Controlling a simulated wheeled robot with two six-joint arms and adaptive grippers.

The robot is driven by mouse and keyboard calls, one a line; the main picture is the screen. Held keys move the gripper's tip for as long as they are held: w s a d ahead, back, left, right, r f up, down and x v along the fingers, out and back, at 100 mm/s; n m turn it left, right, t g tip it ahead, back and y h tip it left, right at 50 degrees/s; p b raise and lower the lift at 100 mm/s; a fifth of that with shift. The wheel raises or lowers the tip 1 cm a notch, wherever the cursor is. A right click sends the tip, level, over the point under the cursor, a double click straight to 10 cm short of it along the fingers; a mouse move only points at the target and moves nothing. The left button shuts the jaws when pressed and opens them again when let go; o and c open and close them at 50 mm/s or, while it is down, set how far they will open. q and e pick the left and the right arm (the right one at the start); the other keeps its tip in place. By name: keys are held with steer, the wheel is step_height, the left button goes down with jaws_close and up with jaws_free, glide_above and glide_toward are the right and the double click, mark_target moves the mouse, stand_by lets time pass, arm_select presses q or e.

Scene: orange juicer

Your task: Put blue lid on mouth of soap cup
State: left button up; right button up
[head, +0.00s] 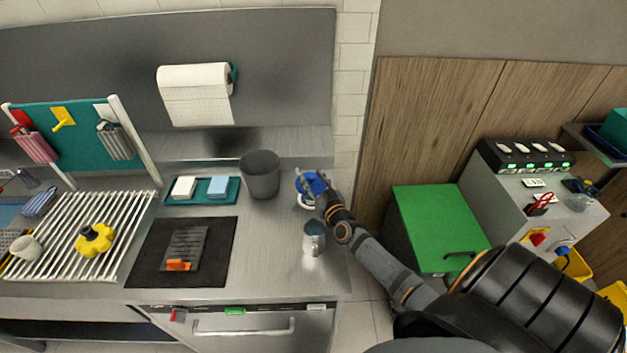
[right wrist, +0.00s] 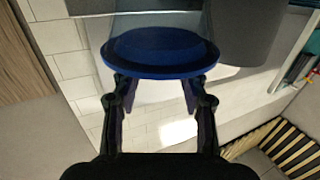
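A round blue lid (head: 311,182) is at the back right of the steel counter, beside the dark grey bin. In the right wrist view the lid (right wrist: 160,50) spans the space between the two fingers of my right gripper (right wrist: 160,85), which appear closed on it. My right gripper also shows in the head view (head: 322,186), reaching in from the right. A small white container (head: 306,202) shows just under the lid; whether they touch is unclear. A grey-and-white mug (head: 313,240) stands upright nearer the counter's front. Which vessel is the soap cup is unclear. My left gripper is out of view.
A dark grey bin (head: 261,175) stands close left of the lid. A teal tray (head: 203,198) with a white and a blue block lies further left. A black mat (head: 145,252) carries a grey brush-like tool. The counter between mat and mug is clear.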

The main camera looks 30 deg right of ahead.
steer(key=shift+r, duration=0.15)
steer(key=shift+r+p, duration=0.45)
steer(key=shift+p, duration=0.05)
steer(key=s+a+p, duration=0.1)
steer(key=s, duration=1.1)
steer(key=shift+a, duration=0.4)
steer(key=shift+f, duration=0.1)
